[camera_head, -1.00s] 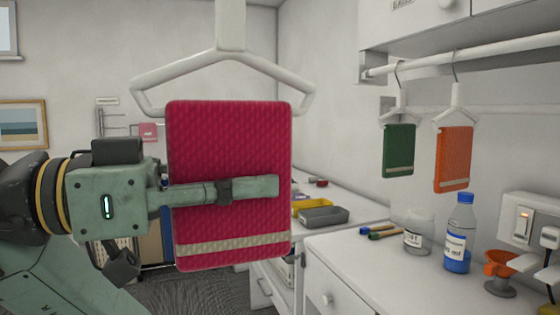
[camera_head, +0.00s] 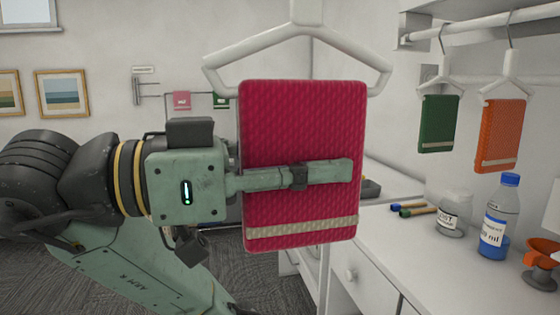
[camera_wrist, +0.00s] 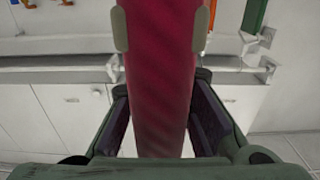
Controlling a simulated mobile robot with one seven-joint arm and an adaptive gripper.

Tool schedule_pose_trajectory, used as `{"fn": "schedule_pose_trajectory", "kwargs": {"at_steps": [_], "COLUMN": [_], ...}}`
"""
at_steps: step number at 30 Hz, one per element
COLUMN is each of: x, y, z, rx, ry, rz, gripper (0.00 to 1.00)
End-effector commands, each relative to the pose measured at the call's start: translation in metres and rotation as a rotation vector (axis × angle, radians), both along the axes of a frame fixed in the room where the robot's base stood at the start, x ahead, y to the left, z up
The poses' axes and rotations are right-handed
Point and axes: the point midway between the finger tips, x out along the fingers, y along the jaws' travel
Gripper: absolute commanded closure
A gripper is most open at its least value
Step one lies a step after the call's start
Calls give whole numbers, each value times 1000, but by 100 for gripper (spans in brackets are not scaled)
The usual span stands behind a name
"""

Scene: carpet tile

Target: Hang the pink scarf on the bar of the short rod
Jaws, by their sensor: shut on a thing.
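The pink scarf (camera_head: 300,120) is a flat, folded deep-pink cloth with a beige stripe near its bottom. It hangs from a thick white hanger (camera_head: 345,45), whose top is cut off by the picture edge. My gripper (camera_head: 300,176) is shut on the scarf, one finger across its front. In the wrist view the scarf (camera_wrist: 158,100) runs between both fingertips (camera_wrist: 160,30). A small wall fixture (camera_head: 140,90) with thin bars is on the far wall, with a pink card (camera_head: 181,100) and a partly hidden green card (camera_head: 221,100) beside it. I cannot tell which bar is the short rod.
At right, a white rod (camera_head: 475,22) under a cabinet carries a green scarf (camera_head: 438,124) and an orange scarf (camera_head: 502,135) on hangers. The counter (camera_head: 400,255) below holds a jar (camera_head: 455,212), a blue-capped bottle (camera_head: 500,215) and an orange funnel (camera_head: 541,255). Carpet shows at lower left.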

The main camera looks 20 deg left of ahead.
Motion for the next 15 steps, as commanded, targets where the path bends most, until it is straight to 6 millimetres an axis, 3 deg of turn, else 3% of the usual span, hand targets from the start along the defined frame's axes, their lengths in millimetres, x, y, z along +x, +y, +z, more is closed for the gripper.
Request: {"fn": "schedule_pose_trajectory", "kwargs": {"at_steps": [15], "x": [32], "y": [-55], "z": [1], "rx": [0], "ry": [-1], "rz": [-2], "gripper": [100]}}
